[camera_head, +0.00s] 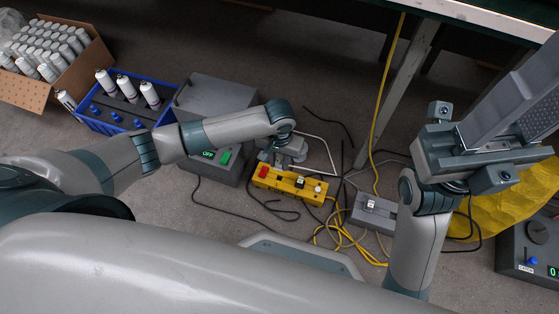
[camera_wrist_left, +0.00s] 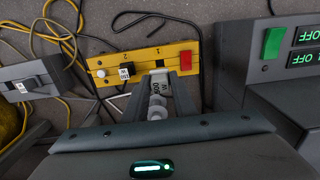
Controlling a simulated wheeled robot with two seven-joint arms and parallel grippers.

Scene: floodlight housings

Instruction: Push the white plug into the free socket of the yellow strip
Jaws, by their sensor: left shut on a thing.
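The yellow strip (camera_head: 283,183) lies on the floor, with a red switch at its left end; it also shows in the left wrist view (camera_wrist_left: 190,64). A black-and-white plug (camera_wrist_left: 127,70) and a round white piece (camera_wrist_left: 101,73) sit on it. My left gripper (camera_head: 283,158) is at the strip's edge. In the left wrist view it is shut on the white plug (camera_wrist_left: 159,88), between the black-and-white plug and the red switch. The plug's front end and the socket are hidden, so I cannot tell whether it is inserted. My right gripper (camera_head: 520,105) is raised at the right; its opening is unclear.
A grey box with a green switch (camera_head: 215,100) stands left of the strip. A small grey box (camera_head: 374,213) lies right, among yellow and black cables. A blue crate (camera_head: 103,125) with bottles and a cardboard box (camera_head: 88,65) are at the left. A table leg (camera_head: 400,80) stands behind.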

